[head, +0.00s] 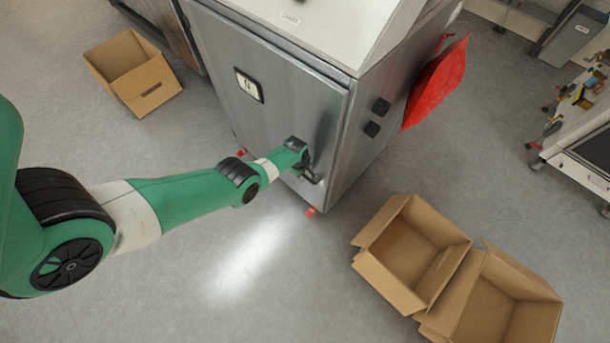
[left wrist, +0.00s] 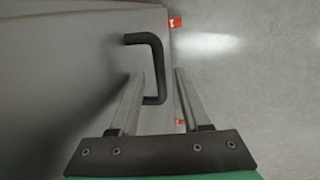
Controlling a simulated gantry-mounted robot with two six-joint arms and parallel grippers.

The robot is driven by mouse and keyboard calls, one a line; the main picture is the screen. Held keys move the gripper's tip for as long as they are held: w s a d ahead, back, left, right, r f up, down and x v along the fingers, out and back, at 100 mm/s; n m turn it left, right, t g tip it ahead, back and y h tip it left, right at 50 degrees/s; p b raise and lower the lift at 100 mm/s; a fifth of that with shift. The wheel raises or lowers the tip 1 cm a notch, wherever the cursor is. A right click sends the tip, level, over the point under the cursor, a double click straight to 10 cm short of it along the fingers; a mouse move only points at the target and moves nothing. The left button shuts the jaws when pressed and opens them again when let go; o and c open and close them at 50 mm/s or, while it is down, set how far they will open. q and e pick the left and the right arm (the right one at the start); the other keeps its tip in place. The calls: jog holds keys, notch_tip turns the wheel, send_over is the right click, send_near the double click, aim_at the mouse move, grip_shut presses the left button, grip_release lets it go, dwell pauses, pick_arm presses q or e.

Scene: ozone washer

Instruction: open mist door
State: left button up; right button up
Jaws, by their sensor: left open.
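The mist door (head: 275,100) is the grey metal front of the cabinet, and it looks shut. Its dark bar handle (left wrist: 154,65) stands near the door's edge in the left wrist view. My left gripper (left wrist: 158,72) is open, with its two fingers on either side of the handle's lower part. I cannot tell whether a finger touches the handle. In the head view my left gripper (head: 312,175) is at the door's lower right, and it partly hides the handle. My right gripper is in neither view.
Open cardboard boxes stand at the lower right (head: 408,250) and upper left (head: 150,88). A red item (head: 437,82) hangs on the cabinet's right side (head: 365,140). A workbench (head: 585,150) is at the far right. The floor in front of the door is clear apart from my arm.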

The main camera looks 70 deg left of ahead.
pick_arm(q)
grip_shut()
dwell(1.4)
